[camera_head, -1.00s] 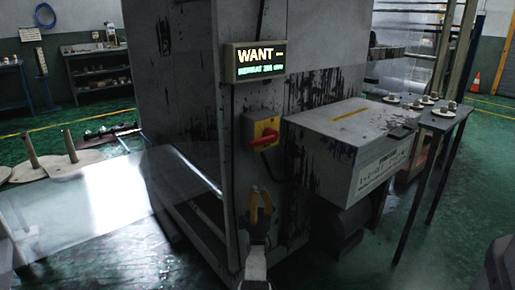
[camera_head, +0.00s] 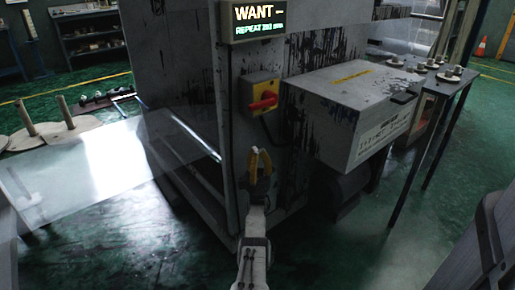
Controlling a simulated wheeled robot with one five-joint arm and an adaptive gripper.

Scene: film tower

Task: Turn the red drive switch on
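The red drive switch (camera_head: 264,101) is a rotary handle on a yellow plate, fixed to a grey box on the front of the machine column. Its handle lies roughly sideways, with the right end slightly higher. My gripper (camera_head: 260,152) has yellow fingers and is below the switch, apart from it in the picture. The fingers show a dark gap between them and hold nothing. How far the gripper is from the panel in depth is hard to tell. A lit sign (camera_head: 258,20) above the switch reads "WANT" and "REPEAT", with the rest unclear.
A grey box cabinet (camera_head: 350,95) juts out to the right of the switch. A dark cable hangs below the switch box. A glassy sheet (camera_head: 95,172) extends to the left. A table (camera_head: 455,92) with small round items stands right.

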